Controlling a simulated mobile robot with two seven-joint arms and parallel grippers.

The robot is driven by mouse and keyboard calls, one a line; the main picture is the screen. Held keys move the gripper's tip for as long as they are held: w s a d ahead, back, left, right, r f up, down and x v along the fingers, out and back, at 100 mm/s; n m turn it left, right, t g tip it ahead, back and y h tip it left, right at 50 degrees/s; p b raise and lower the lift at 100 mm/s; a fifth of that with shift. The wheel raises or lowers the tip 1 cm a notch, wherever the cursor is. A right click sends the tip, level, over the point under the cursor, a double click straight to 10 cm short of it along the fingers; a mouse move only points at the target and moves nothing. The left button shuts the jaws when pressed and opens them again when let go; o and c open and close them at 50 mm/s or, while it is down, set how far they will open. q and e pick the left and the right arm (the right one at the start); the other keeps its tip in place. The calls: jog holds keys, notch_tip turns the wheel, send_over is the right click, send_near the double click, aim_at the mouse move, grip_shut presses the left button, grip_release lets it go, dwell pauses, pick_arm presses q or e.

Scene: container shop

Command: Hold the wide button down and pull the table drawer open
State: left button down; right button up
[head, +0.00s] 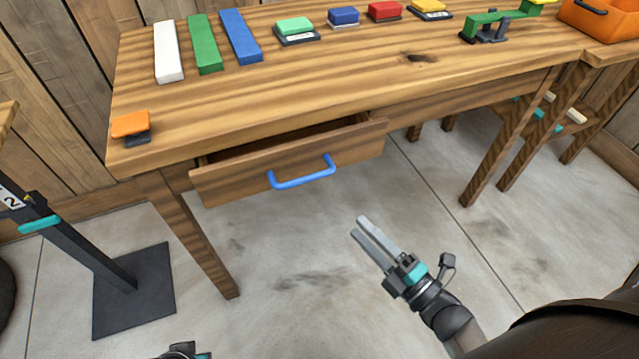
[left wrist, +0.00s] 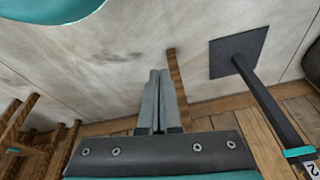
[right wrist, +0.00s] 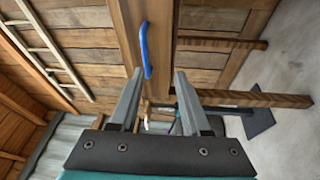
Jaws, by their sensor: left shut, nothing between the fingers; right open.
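The table drawer (head: 290,160) stands partly open, with a gap showing behind its front. Its blue handle (head: 302,176) is also in the right wrist view (right wrist: 145,50). An orange wide button (head: 130,124) on a dark base sits at the table's front left corner, with nothing on it. My right gripper (head: 362,228) is open and empty, in front of and below the handle, apart from it. My left gripper (left wrist: 157,75) is shut on nothing, over the floor. In the head view only a bit of my left wrist shows at the bottom edge.
On the wooden table (head: 300,90) lie white, green and blue bars (head: 240,37) and several coloured blocks at the back. An orange bin (head: 600,18) is at the far right. A dark stand (head: 133,290) is at left. Floor before the drawer is clear.

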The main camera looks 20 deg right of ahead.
aim_at(310, 177)
jog(key=shift+w+a+r+n+y+b, duration=0.45)
jog(key=shift+w+a+r, duration=0.45)
jog(key=shift+w, duration=1.3)
jog(key=shift+w+a+r+n+y+b, duration=0.2)
jog(key=shift+w+a+r+n+b, duration=0.3)
jog(key=shift+w+a, duration=1.25)
jog(key=shift+w+a+r+n+y+b, duration=0.35)
jog(key=shift+w+a+r+b, duration=0.4)
jog(key=shift+w, duration=1.95)
pick_arm(q)
notch_tip(310, 177, up, 7)
jog(key=w+t, duration=0.1)
jog(key=shift+d, duration=0.3)
pick_arm(e)
jog(key=shift+d+r, duration=0.1)
jog(key=shift+d, duration=0.1)
pick_arm(q)
jog(key=shift+f, duration=0.1)
pick_arm(e)
grip_shut()
